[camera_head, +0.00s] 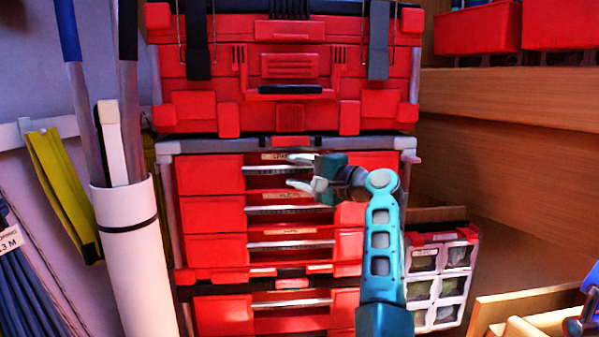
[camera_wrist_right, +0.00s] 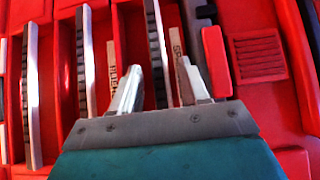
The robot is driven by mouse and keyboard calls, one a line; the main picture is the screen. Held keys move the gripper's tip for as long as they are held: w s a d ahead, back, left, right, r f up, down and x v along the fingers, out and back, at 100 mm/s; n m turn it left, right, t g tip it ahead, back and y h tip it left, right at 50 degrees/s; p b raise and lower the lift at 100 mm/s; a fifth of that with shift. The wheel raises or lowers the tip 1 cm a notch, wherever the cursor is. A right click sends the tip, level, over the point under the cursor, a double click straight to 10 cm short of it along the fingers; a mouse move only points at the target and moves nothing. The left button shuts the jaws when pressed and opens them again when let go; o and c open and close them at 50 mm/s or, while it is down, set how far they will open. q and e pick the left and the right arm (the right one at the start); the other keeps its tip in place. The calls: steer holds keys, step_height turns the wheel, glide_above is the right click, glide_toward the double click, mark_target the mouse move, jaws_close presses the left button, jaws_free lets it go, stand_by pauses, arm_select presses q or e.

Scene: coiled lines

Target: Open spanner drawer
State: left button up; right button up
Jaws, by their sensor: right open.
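A red tool chest has stacked drawers with silver handle bars. The top drawer (camera_head: 210,173), second drawer (camera_head: 212,214) and third drawer (camera_head: 215,250) all look shut. Small labels sit above the handles; I cannot read them surely in the head view. In the right wrist view a partly read label (camera_wrist_right: 111,78) and another label (camera_wrist_right: 178,45) show. My right gripper (camera_head: 298,171) is open in front of the top drawer, its fingers either side of the handle bar height. In the wrist view a handle bar (camera_wrist_right: 156,50) runs between the fingers; contact cannot be told. My left gripper is not in view.
A red toolbox (camera_head: 290,105) sits on top of the chest. A white tube (camera_head: 135,250) with long rods stands at the left. A small-parts organiser (camera_head: 440,275) is at lower right. Wooden shelving (camera_head: 510,150) and red bins (camera_head: 478,28) are on the right.

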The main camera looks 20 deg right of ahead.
jaws_close()
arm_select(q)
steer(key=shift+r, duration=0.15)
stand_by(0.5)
